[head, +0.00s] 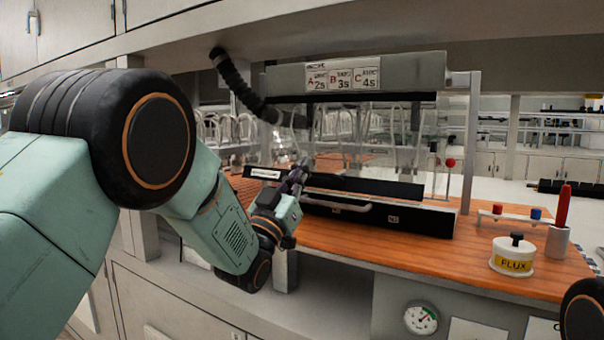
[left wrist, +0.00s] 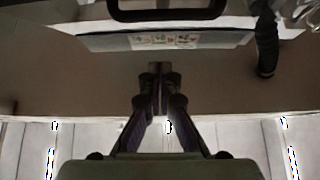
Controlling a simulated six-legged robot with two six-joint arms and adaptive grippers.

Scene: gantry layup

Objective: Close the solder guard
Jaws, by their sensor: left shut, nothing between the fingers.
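The solder station stands on the orange wood bench, under a grey header (head: 355,73) with labels A 2s, B 3s and C 4s. The guard shows as a clear panel with a long black lower rail (head: 368,186). Below it is a black front with a pale bar handle (head: 338,206). My left gripper (head: 299,172) is shut and empty, at the left end of the rail; I cannot tell whether it touches. In the left wrist view the closed fingertips (left wrist: 160,72) point toward a dark looped handle (left wrist: 168,14) and a labelled panel (left wrist: 165,41), apart from both.
A black ribbed hose (head: 236,84) hangs at the station's upper left. A flux pot (head: 513,257), a red-handled tool in a holder (head: 560,220) and a small rack with red and blue knobs (head: 515,213) stand on the right of the bench (head: 420,255). A shelf overhangs above.

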